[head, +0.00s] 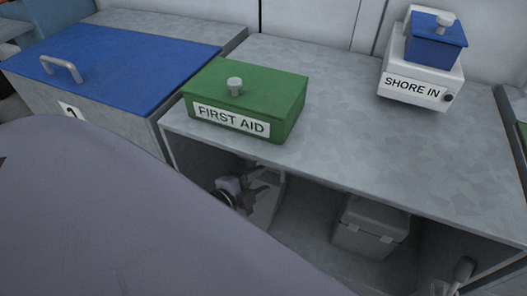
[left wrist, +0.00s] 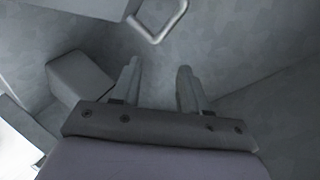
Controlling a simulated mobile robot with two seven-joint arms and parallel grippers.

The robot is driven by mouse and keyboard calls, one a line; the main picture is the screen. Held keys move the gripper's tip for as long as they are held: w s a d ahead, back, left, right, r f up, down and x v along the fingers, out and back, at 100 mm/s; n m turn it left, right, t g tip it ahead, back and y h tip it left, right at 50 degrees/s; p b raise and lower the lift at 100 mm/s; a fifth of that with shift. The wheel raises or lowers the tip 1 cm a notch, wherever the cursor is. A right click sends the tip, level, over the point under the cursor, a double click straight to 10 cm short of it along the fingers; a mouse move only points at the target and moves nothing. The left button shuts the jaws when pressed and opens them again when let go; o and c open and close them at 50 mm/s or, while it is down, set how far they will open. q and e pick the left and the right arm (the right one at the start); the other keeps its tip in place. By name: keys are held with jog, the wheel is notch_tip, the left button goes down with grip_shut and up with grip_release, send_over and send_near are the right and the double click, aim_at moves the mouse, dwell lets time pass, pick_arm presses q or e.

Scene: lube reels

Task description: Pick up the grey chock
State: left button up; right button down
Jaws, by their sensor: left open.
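My left gripper (head: 259,187) reaches into the open bay under the grey counter. In the left wrist view the gripper (left wrist: 158,70) is open, with nothing between its fingers. A plain grey block (left wrist: 80,78), which may be the grey chock, lies to the left of the fingers and apart from them. In the head view a pale grey sloped piece (head: 269,204) shows just behind the gripper, partly hidden by it; I cannot tell for sure that it is the same thing.
The counter (head: 330,120) roofs the bay. On it stand a green FIRST AID box (head: 250,100) and a white SHORE IN unit (head: 420,80). A grey latched case (head: 370,228) sits right in the bay. A blue-lidded bin (head: 120,60) stands left. A metal handle (left wrist: 160,38) hangs beyond the fingers.

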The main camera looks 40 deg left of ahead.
pick_arm(q)
jog(key=w+f+m+b, duration=0.1)
jog(key=w+a+f+m+b, duration=0.1)
jog(key=b, duration=0.1)
jog(key=w+a+f+m+t+b, duration=0.1)
jog(key=b, duration=0.1)
jog(key=shift+w+m, duration=0.1)
jog(key=shift+m, duration=0.3)
jog(key=shift+w+a+f+m+t+b, duration=0.1)
jog(key=shift+w+a+m+t+b, duration=0.2)
jog(key=shift+w+m+b, duration=0.25)
jog(key=shift+b+x, duration=1.3)
jog(key=shift+x, duration=1.35)
jog(key=shift+w+f, duration=0.15)
jog(key=shift+w, duration=0.55)
pick_arm(e)
jog(key=w+a+f+y, duration=0.1)
jog(key=a+f+y, duration=0.1)
jog(key=a+f, duration=0.2)
jog(key=shift+f, duration=0.6)
jog(key=shift+w+a, duration=0.1)
pick_arm(q)
jog(key=c, duration=0.8)
grip_shut()
pick_arm(e)
jog(key=shift+r+t, duration=0.1)
jog(key=shift+t, duration=0.2)
